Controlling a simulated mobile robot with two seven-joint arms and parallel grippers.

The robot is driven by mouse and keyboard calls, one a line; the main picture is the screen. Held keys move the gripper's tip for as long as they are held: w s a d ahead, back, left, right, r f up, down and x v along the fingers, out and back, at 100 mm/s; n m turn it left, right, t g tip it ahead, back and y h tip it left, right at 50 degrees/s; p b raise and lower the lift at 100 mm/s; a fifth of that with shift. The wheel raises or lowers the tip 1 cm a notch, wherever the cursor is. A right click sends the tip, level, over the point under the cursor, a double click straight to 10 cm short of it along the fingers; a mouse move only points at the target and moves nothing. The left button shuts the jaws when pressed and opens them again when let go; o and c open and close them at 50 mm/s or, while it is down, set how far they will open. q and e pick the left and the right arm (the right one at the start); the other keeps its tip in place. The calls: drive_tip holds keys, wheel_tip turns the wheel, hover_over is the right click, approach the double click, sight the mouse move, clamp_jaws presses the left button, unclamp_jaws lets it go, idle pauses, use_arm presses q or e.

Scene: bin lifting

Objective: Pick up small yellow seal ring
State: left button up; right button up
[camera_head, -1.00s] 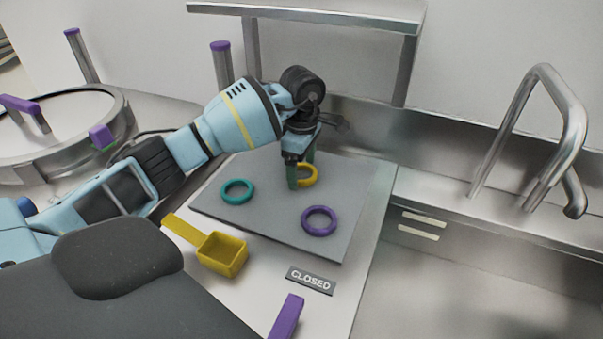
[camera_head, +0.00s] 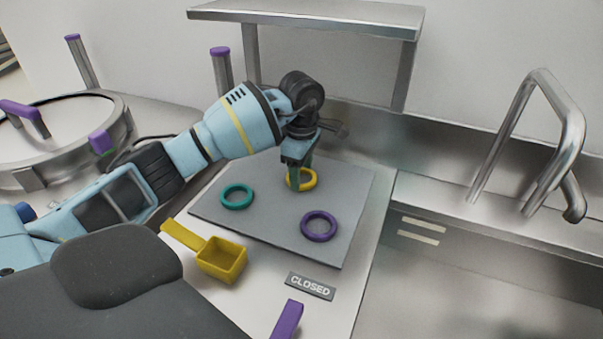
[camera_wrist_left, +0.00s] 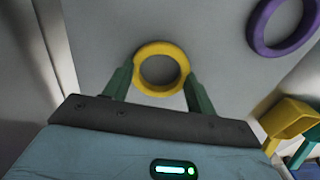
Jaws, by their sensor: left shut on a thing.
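The small yellow seal ring (camera_head: 309,182) is at the far part of the grey mat (camera_head: 270,218). My left gripper (camera_head: 299,186) points down at the ring, its green fingers partly hiding it. In the left wrist view the yellow ring (camera_wrist_left: 160,48) sits between the two green fingers of my left gripper (camera_wrist_left: 158,75), which is shut on it. I cannot tell whether the ring touches the mat. My right gripper is not in view.
A teal ring (camera_head: 237,204) and a purple ring (camera_head: 318,239) lie on the mat. A yellow scoop (camera_head: 222,275) and a "CLOSED" sign (camera_head: 310,286) lie in front. A metal shelf (camera_head: 310,15) stands behind, and a round-lidded vessel (camera_head: 65,125) is at left.

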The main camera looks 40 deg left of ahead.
use_arm(q)
drive_tip(key=shift+r, duration=0.35)
drive_tip(key=r, duration=0.2)
drive_tip(key=shift+s+d+r, duration=0.15)
drive_tip(key=shift+s+r, duration=0.15)
drive_tip(key=shift+s, duration=0.05)
drive_tip(key=s+d, duration=0.2)
drive_tip(key=s, duration=0.2)
drive_tip(key=s+d+r, duration=0.1)
drive_tip(key=s+d, duration=0.2)
drive_tip(key=s, duration=0.1)
drive_tip(key=s+d, duration=0.3)
drive_tip(key=s, duration=0.2)
drive_tip(key=shift+r+b, duration=0.2)
drive_tip(key=shift+b, duration=0.2)
